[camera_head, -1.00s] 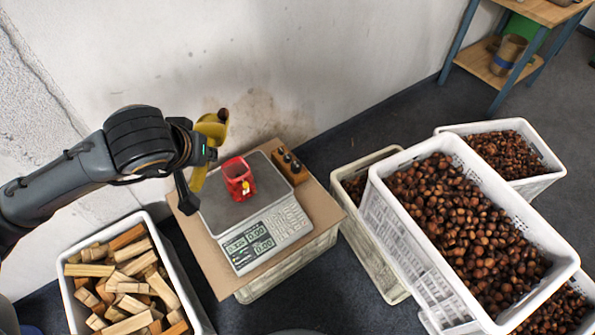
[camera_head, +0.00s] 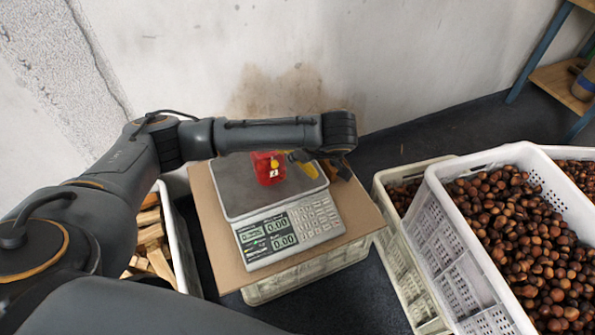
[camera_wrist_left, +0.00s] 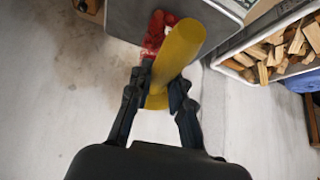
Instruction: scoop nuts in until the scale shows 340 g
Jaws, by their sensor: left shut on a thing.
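A red bag (camera_head: 264,170) with a small label stands on the scale's grey pan (camera_head: 236,190). The scale (camera_head: 290,228) shows 0.00 on its lit displays. My left gripper (camera_wrist_left: 160,84) is shut on a yellow scoop (camera_wrist_left: 180,55). In the wrist view the scoop lies across part of the red bag (camera_wrist_left: 155,32). In the head view my left forearm reaches over the back of the scale, and the scoop (camera_head: 302,157) shows at the bag's right, partly hidden. I cannot tell whether the scoop holds nuts. My right gripper is not in view.
A white crate (camera_head: 452,240) heaped with chestnuts stands at the right, beside a lower cream crate (camera_head: 396,240). A crate of wood pieces (camera_head: 150,245) stands left. The scale rests on a cardboard sheet (camera_head: 225,272). The stained wall is close behind.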

